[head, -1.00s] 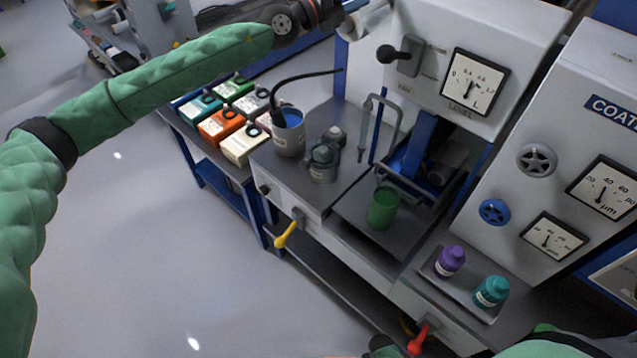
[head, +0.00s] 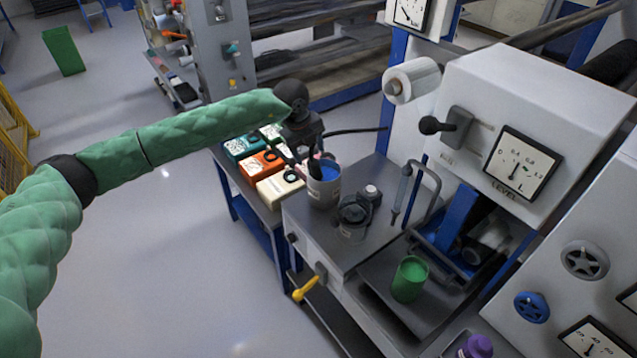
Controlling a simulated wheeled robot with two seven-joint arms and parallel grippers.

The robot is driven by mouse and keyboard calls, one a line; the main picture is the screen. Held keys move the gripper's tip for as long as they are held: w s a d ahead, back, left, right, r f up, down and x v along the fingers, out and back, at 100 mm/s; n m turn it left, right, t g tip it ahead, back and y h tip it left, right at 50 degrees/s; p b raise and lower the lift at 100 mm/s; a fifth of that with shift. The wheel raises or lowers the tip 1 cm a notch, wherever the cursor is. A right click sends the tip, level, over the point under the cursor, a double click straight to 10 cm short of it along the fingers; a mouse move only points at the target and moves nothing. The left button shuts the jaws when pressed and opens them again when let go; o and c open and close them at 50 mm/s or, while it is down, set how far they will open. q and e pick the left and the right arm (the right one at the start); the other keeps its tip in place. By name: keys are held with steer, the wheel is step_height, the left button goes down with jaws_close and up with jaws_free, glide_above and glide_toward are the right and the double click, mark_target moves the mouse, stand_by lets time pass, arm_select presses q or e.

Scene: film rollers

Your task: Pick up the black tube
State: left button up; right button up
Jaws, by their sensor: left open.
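The black tube (head: 357,131) is a thin dark hose. It rises from a grey cup (head: 324,192) of blue liquid and bends right toward the machine, its far end in the air. My left gripper (head: 304,162) is open and points down at the cup's left rim, close to the tube's lower part. The dark fingers overlap the tube in the picture, so I cannot tell whether they touch it or stand around it. My right gripper is out of view.
A dark pump-like part (head: 352,213) stands beside the cup. A green cup (head: 409,279) sits on a lower tray. Orange (head: 262,163), teal and cream boxes line the side table. A yellow lever (head: 305,289) sticks out in front. Open floor lies left.

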mark_target(312, 161)
arm_select(q)
steer(key=shift+f+n, duration=0.15)
steer(key=shift+n, duration=0.25)
steer(key=shift+x, duration=1.3)
steer(key=shift+w+d+f, duration=0.15)
steer(key=shift+w+f, duration=0.05)
steer(key=shift+f, duration=0.35)
steer(key=x, duration=0.3)
steer(key=shift+w+f+b, duration=0.15)
steer(key=shift+w+b, duration=0.05)
steer(key=shift+b, duration=0.1)
steer(key=shift+w+f, duration=0.1)
steer(key=shift+f, duration=0.2)
steer(key=c, duration=1)
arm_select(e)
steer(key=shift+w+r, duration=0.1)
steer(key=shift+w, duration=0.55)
